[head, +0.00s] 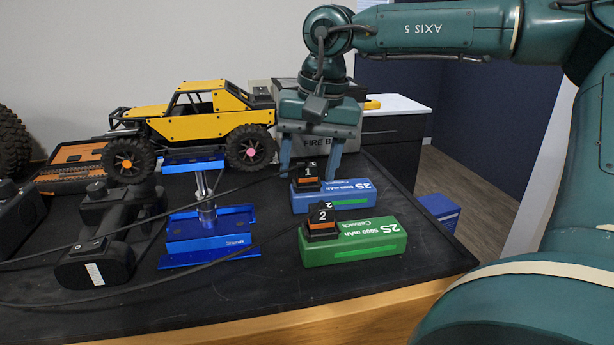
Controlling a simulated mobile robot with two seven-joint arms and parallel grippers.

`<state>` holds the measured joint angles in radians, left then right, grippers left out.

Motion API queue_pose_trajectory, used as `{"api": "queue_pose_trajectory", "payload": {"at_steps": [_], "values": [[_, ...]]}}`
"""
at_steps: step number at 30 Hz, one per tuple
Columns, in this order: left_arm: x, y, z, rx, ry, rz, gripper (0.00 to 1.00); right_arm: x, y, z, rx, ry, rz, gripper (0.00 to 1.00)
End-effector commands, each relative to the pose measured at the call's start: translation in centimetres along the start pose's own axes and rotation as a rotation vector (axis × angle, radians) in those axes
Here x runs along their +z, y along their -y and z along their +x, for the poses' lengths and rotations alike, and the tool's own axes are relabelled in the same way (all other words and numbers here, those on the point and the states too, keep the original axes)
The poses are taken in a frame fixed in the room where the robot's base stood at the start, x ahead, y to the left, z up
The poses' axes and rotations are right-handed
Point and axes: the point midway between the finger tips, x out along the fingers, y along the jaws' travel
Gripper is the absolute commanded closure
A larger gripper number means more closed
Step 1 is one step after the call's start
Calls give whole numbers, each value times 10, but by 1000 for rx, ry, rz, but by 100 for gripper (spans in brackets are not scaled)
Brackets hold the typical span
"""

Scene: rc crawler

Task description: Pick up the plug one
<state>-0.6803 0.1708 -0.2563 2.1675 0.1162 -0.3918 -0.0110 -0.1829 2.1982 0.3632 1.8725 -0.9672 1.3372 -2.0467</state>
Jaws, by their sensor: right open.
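Plug one (307,172), a small black and orange block marked 1, sits on the left end of the blue 3S battery (345,194). Plug two (321,216), a like block marked 2, sits on the left end of the green 2S battery (365,241). My right gripper (309,168) is open and points down, with one finger on each side of plug one in the picture. Whether the fingers touch the plug or stand just behind it, I cannot tell. My left gripper is not in view.
A yellow crawler (198,110) stands over a blue lift stand (210,225) at left. Black tools (105,235) and a cable lie nearby. A grey fire box (365,133) is behind my right gripper. The dark table (425,243) is bare right of the batteries.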

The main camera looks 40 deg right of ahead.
Motion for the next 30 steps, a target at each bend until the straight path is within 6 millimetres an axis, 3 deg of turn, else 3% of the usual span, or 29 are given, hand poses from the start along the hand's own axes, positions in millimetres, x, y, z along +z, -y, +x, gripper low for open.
{"api": "queue_pose_trajectory", "payload": {"at_steps": [3, 21, 30], "values": [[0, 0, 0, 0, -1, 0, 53, 0, 0, 0, 0, 0, 0, 45], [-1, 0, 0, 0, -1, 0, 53, 0, 0, -1, -1, 0, 1, 94], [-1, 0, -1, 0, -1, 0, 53, -1, 1, -6, -2, -2, 1, 95]]}}
